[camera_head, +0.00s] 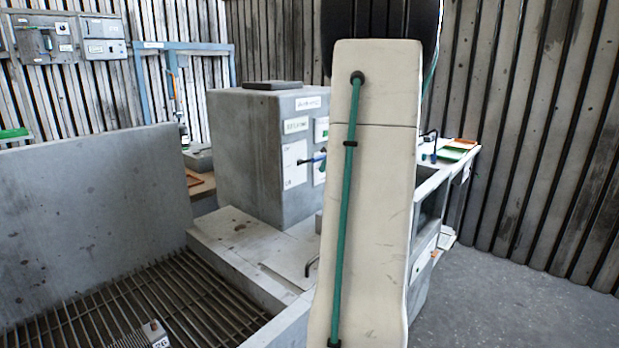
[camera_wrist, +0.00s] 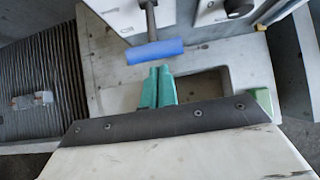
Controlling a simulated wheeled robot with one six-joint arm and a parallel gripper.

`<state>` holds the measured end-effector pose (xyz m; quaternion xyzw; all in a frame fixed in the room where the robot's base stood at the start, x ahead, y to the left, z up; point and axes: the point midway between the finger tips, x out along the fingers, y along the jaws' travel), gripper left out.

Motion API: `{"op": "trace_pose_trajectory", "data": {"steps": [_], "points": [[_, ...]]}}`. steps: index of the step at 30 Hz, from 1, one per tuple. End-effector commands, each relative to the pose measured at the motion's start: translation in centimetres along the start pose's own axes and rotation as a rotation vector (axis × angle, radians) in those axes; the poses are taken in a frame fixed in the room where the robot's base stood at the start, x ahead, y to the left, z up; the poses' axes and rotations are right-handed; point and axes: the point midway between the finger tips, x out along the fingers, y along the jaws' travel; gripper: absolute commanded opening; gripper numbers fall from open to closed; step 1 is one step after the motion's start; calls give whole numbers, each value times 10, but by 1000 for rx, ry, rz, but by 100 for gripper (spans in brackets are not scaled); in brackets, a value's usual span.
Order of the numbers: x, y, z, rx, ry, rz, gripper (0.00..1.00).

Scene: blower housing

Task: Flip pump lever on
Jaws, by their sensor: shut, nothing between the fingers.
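The lever in the wrist view has a blue cylindrical handle (camera_wrist: 155,52) on a dark shaft that comes out of a white plate at the top. In the head view a lever with a blue part (camera_head: 319,157) sticks out from the front of the grey labelled housing (camera_head: 250,150). I cannot read its on or off position. My gripper (camera_wrist: 158,70) has teal fingers, shut and empty, with tips just below the blue handle in the wrist view. I cannot tell whether they touch it. In the head view my arm hides the gripper.
A dark knob (camera_wrist: 238,8) sits on another white plate right of the lever. A rectangular opening and a green block (camera_wrist: 262,100) lie right of my fingers. A slatted grate (camera_head: 150,300) with a small labelled block (camera_head: 152,335) is at left. Open floor (camera_head: 520,300) lies at right.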

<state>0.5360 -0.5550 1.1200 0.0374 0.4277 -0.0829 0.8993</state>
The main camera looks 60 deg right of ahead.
Motion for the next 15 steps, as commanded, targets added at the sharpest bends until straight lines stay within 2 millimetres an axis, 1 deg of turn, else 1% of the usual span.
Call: {"op": "trace_pose_trajectory", "data": {"steps": [1,3,7,15], "points": [[-3,-1,5,-5,39,-2,0],[-7,-1,9,-1,82,0,0],[-13,-1,17,1,76,0,0],[-18,0,29,0,76,2,0]]}}
